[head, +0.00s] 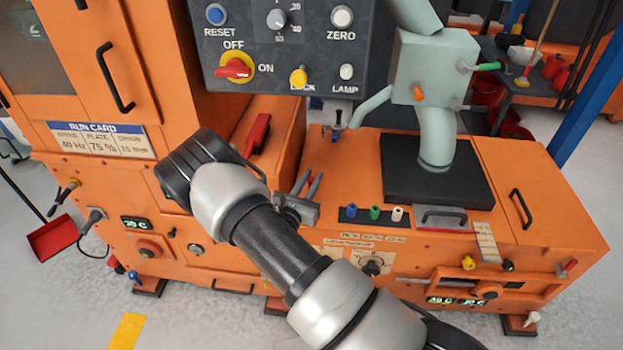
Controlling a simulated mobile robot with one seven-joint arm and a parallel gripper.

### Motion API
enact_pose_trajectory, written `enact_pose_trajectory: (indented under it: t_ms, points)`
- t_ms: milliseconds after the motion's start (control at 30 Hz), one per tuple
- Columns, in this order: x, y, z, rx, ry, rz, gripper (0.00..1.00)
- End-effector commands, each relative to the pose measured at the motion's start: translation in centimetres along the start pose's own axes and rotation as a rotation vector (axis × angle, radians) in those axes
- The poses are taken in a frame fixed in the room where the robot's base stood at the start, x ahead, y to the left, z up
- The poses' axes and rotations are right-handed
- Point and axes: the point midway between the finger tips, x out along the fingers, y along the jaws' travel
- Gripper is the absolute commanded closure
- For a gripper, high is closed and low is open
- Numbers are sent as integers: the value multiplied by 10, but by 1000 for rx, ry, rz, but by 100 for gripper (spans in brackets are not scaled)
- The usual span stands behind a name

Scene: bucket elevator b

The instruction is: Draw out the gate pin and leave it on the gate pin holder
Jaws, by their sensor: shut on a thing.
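My arm crosses the front of the orange machine from the lower right, and its wrist bends near the left cabinet. My gripper (307,187) shows just right of the forearm, its grey fingers pointing up the picture, low over the machine's front deck. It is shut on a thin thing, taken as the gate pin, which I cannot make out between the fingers. A small upright metal fitting with a blue part (337,125) stands on the deck behind the gripper, apart from it. I cannot tell whether this is the gate pin holder.
A dark control panel (300,55) hangs above the gripper. A grey-green chute (436,95) with a green handle (487,66) stands on a black plate (400,185) at right. A red lever (258,134) is left of the gripper. A rack with blue, green and white pieces (364,214) sits right.

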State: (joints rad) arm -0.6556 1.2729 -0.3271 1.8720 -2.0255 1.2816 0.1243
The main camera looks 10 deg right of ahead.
Motion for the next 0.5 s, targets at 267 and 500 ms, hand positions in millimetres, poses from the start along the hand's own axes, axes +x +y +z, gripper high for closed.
enact_pose_trajectory:
  t_ms: [267, 500]
  points:
    - [0, 0, -8, 0, -1, 0, 100]
    - [0, 0, -14, 0, -1, 0, 100]
